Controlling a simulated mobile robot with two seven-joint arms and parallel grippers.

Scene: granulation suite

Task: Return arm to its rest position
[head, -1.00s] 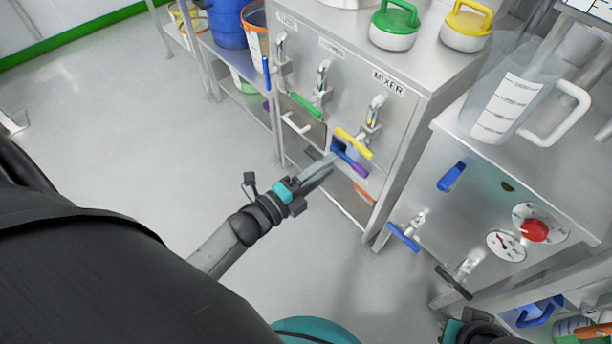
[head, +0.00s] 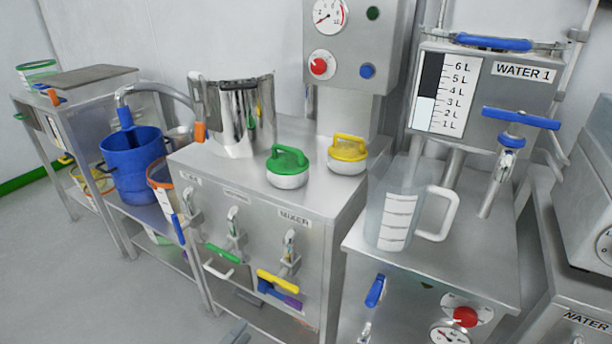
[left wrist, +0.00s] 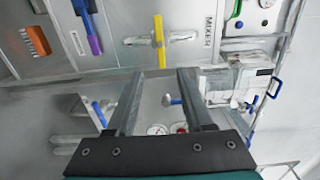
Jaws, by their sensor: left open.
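My left gripper (left wrist: 161,76) is open in the left wrist view, with its two long grey fingers apart and nothing between them. Its fingertips are in front of the cabinet marked MIXER (left wrist: 115,60), near the yellow valve handle (left wrist: 158,42). My right gripper is in neither view.
The MIXER cabinet (head: 330,240) has green (head: 222,254) and yellow (head: 277,281) valve handles on its front. A clear jug (head: 395,220) stands on the bench to the right. A blue bucket (head: 133,170) stands to the left. Open floor (head: 60,280) lies at lower left.

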